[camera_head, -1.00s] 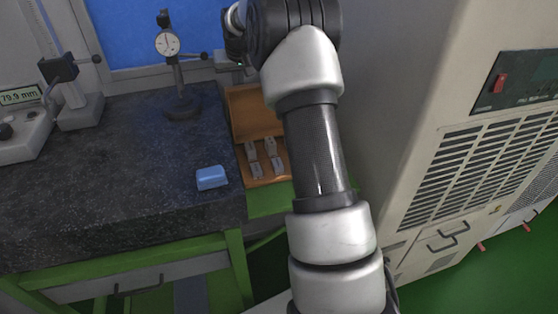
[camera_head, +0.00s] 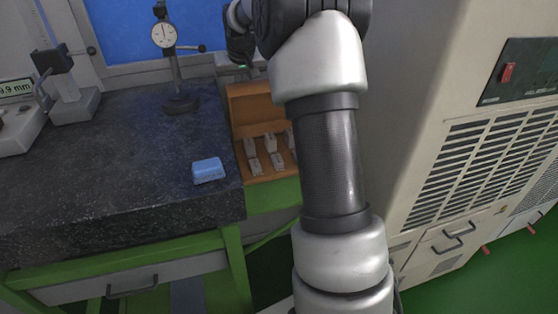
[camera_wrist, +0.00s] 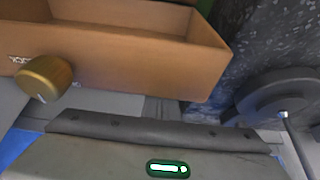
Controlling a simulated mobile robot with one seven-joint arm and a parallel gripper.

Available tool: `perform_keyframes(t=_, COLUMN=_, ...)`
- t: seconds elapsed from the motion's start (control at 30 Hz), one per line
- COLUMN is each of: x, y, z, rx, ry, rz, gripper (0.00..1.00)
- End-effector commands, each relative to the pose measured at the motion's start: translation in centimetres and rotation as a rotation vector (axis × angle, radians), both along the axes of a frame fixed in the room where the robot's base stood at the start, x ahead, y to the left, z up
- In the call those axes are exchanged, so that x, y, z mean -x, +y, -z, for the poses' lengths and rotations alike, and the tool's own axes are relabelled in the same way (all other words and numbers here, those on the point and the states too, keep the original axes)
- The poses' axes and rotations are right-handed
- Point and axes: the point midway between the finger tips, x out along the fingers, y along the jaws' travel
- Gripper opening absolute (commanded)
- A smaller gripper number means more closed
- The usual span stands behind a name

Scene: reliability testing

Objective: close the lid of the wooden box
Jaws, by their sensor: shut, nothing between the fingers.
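The wooden box (camera_head: 272,177) sits open at the right end of the dark stone table, with several small grey pieces in its slots. Its lid (camera_head: 250,106) stands raised at the back. In the wrist view, an orange-brown wooden panel of the box (camera_wrist: 130,66) fills the upper left, and a brass knob (camera_wrist: 43,78) shows by it. My gripper (camera_head: 240,71) is shut and empty, just behind the raised lid's upper edge. My arm hides the box's right side. I cannot tell whether the gripper touches the lid.
A dial gauge on a stand (camera_head: 180,100) is left of the lid; its round base also shows in the wrist view (camera_wrist: 275,95). A blue block (camera_head: 208,170) lies left of the box. A large beige cabinet (camera_head: 440,120) stands close on the right.

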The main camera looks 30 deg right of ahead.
Motion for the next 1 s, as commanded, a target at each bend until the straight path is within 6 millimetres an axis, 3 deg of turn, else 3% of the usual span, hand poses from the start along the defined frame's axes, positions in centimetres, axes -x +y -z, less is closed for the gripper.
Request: perform_keyframes(t=1.0, x=6.0, y=1.3, z=0.0, rx=0.001, ry=-0.002, rz=-0.001, gripper=0.0)
